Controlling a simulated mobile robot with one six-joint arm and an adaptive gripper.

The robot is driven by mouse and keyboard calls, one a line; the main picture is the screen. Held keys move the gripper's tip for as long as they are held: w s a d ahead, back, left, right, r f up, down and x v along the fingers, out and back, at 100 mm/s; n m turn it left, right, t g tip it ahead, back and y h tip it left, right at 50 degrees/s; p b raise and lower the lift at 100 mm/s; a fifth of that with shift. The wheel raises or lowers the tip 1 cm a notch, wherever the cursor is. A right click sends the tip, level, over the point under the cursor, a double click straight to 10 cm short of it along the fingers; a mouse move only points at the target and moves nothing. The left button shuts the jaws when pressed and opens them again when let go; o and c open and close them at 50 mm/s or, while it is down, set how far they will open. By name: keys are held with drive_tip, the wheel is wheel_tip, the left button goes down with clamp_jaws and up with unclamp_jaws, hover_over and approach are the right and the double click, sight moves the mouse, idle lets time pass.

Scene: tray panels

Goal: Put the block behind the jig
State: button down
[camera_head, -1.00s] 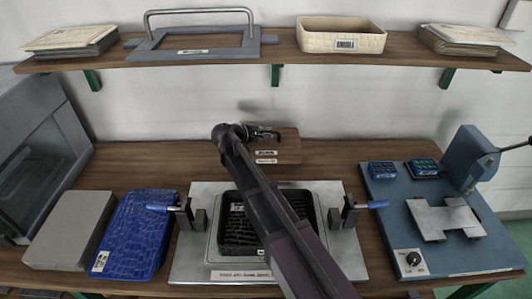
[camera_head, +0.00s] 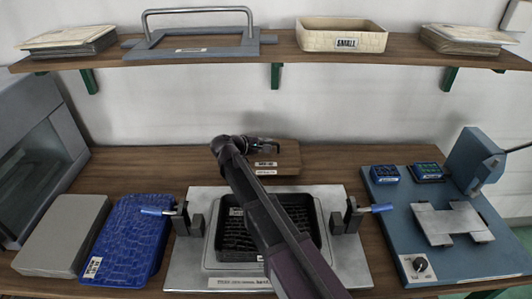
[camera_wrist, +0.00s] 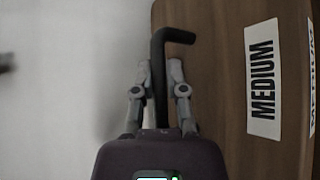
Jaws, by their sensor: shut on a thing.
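The brown wooden block (camera_head: 286,160) is at the back of the bench, behind the jig, with white labels on its near side. In the wrist view, the block (camera_wrist: 220,60) fills the right side, and one label reads MEDIUM. My gripper (camera_head: 268,141) is at the block's upper back edge. Its fingers (camera_wrist: 157,75) are closed on a dark bent bar (camera_wrist: 160,60), which looks like the block's handle. Whether the block touches the bench cannot be told. The jig (camera_head: 183,268) is a grey plate with blue-handled clamps. A black ribbed tray (camera_head: 234,243) sits in it, partly hidden by my arm.
A blue tray (camera_head: 130,235) and a grey slab (camera_head: 62,235) lie left of the jig. A blue press (camera_head: 460,262) stands at the right. A shelf (camera_head: 230,65) above carries a handled frame, a cream bin (camera_head: 341,35) and stacks. Bare bench lies on either side of the block.

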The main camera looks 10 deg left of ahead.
drive_tip(key=shift+f+b, duration=1.45)
drive_tip(key=shift+f, duration=0.2)
drive_tip(key=c, duration=0.7)
unclamp_jaws()
drive_tip(key=shift+f, duration=0.1)
drive_tip(key=shift+r, duration=0.2)
drive_tip(key=p+v, duration=0.4)
drive_tip(key=v, duration=0.6)
drive_tip(key=shift+s+a+r, duration=0.15)
drive_tip(key=shift+s+a+r+p, duration=0.2)
drive_tip(key=shift+s+a+p, duration=0.2)
drive_tip(key=shift+s, duration=0.15)
